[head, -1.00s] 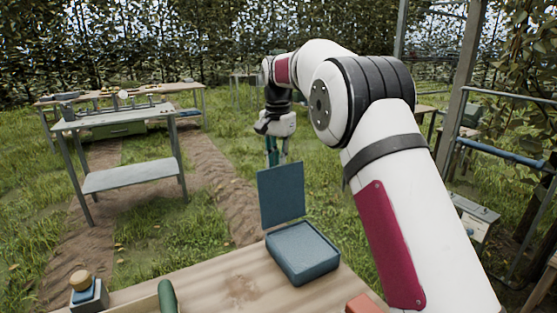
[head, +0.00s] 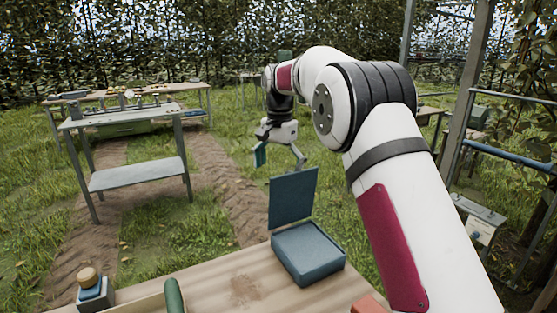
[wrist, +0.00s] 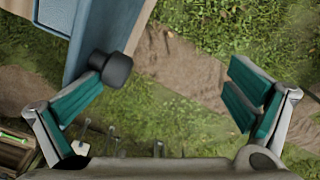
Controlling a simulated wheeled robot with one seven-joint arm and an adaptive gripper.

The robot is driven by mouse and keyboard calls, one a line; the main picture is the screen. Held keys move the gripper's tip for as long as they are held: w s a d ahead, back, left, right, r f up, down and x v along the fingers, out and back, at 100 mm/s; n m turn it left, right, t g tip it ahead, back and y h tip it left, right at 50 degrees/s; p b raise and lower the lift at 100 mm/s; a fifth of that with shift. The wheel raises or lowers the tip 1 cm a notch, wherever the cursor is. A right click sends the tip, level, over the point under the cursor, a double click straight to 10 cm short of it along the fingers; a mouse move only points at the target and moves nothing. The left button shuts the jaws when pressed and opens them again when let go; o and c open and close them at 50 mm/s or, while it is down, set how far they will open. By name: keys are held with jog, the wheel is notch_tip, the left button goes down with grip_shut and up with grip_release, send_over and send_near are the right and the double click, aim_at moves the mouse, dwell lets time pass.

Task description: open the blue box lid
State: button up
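The blue box (head: 308,254) sits on the wooden table, and its lid (head: 293,197) stands upright at the far edge, so the box is open. My gripper (head: 279,158) is just above and behind the lid's top edge, with its fingers spread wide. In the wrist view, the teal-padded fingers of my gripper (wrist: 165,103) are far apart with nothing between them. The lid (wrist: 93,42) shows there at upper left, with a dark knob (wrist: 111,69) close to the left finger. I cannot tell whether they touch.
The wooden table (head: 215,290) holds a small block with a round top (head: 90,286) at left, a green handle (head: 174,297) and a red-orange object (head: 369,304) near the front. A grey metal table (head: 137,172) stands apart on the grass. Grass behind the lid is clear.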

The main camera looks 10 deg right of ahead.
jog(key=r, duration=0.1)
jog(key=d+r, duration=0.1)
jog(key=shift+w+d+r, duration=0.2)
jog(key=shift+w+r, duration=0.15)
jog(key=shift+r, duration=0.05)
jog(key=c, duration=0.7)
jog(key=shift+s+a+r, duration=0.15)
jog(key=shift+a+r, duration=0.05)
jog(key=shift+r, duration=1.35)
jog(key=shift+s+a+r, duration=0.15)
jog(key=shift+a+r, duration=0.1)
jog(key=shift+r, duration=1.25)
jog(key=shift+s+a+r, duration=0.15)
jog(key=shift+a+r, duration=0.05)
jog(key=shift+r, duration=1.35)
